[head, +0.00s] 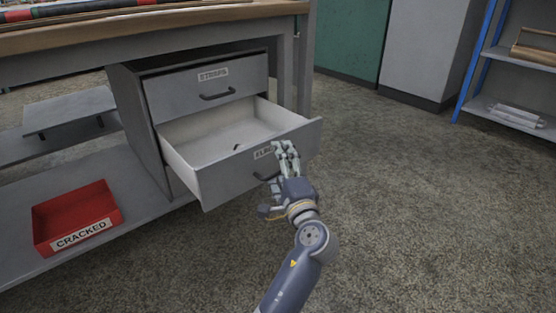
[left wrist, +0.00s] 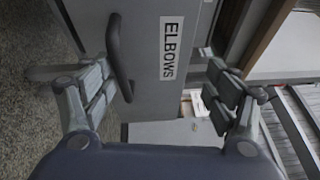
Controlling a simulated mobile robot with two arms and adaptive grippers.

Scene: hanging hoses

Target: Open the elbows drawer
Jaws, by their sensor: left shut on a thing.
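The elbows drawer (head: 218,177) is the lower drawer of a grey cabinet under the workbench, and it stands pulled well out. Its inside is pale, with a small dark thing (head: 237,147) on its floor. Its front faces the left wrist view, with the label ELBOWS (left wrist: 171,47) and a dark bar handle (left wrist: 118,60). My right gripper is out of view.
The upper drawer (head: 180,98) is shut. A red bin (head: 76,207) labelled CRACKED sits on the low shelf at left. A workbench leg (head: 305,75) stands behind the drawer. A blue-framed shelf (head: 503,106) is at far right. The floor (head: 420,210) to the right is clear.

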